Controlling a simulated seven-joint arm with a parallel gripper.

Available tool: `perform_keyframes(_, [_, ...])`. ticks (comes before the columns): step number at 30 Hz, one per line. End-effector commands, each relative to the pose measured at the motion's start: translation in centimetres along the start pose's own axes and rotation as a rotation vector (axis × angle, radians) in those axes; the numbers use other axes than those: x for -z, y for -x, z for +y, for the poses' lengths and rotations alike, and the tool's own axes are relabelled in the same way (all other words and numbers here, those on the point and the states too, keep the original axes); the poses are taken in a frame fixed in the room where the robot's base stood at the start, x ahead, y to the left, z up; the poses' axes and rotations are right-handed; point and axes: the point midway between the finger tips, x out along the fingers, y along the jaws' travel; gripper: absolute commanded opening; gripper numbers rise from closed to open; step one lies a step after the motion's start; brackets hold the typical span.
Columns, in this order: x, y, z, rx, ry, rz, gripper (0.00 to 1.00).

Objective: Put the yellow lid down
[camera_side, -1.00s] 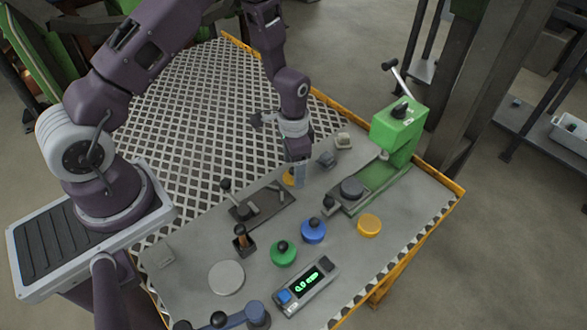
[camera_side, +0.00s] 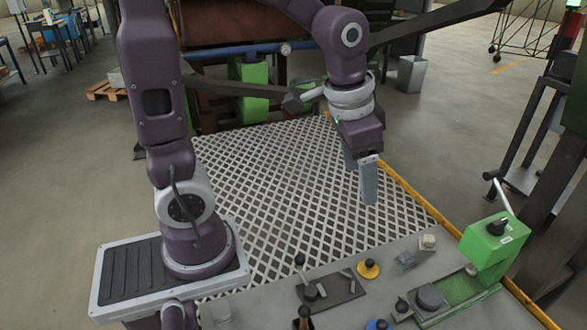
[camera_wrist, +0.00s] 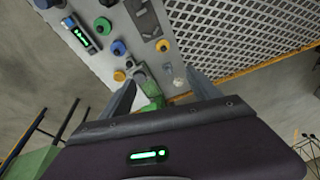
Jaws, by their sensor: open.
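The yellow lid (camera_side: 368,270) with a black knob sits upright on the grey table plate, just right of a dark fixture. It also shows in the wrist view (camera_wrist: 162,46), beyond my fingertips. My gripper (camera_side: 369,185) is raised above and behind the lid, over the mesh, fingers pointing down. In the wrist view my gripper (camera_wrist: 160,80) has its fingers wide apart with nothing between them. A flat yellow disc (camera_wrist: 119,75) lies further off, near the blue lid.
A dark fixture with a lever (camera_side: 330,288) stands left of the lid. Blue (camera_wrist: 118,47) and green (camera_wrist: 103,25) lids stand further along. The mesh (camera_side: 290,190) is clear.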

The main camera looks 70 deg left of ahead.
Motion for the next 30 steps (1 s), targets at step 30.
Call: perform_keyframes(30, [-11.4,8.4,3.1,0.012,0.194,0.246,0.71])
